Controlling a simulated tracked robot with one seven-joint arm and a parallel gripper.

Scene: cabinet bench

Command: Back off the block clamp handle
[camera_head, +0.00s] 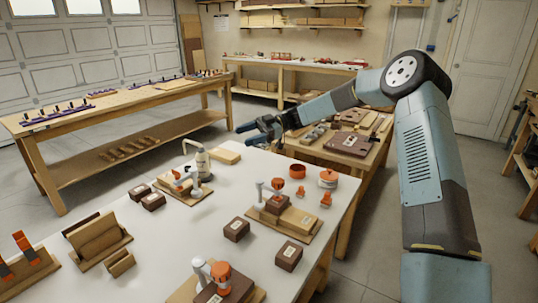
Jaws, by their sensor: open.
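Several clamps stand on wooden bases on the white bench top (230,208). One has an orange handle (278,185) and stands by a dark block and a light wood block (297,220). A second clamp (178,176) is at the back left, and a third (220,274) is at the front edge of the picture. I cannot tell which one the task calls the block clamp. My gripper (240,135) is open and empty, held above the back of the bench. It points left and touches no clamp.
Loose dark blocks (288,255) and (236,229) lie around the bases. Round orange-topped parts (328,178) sit at the back right. A wooden holder (98,240) and a base with orange handles (25,250) are at left. A cluttered bench (350,142) stands behind.

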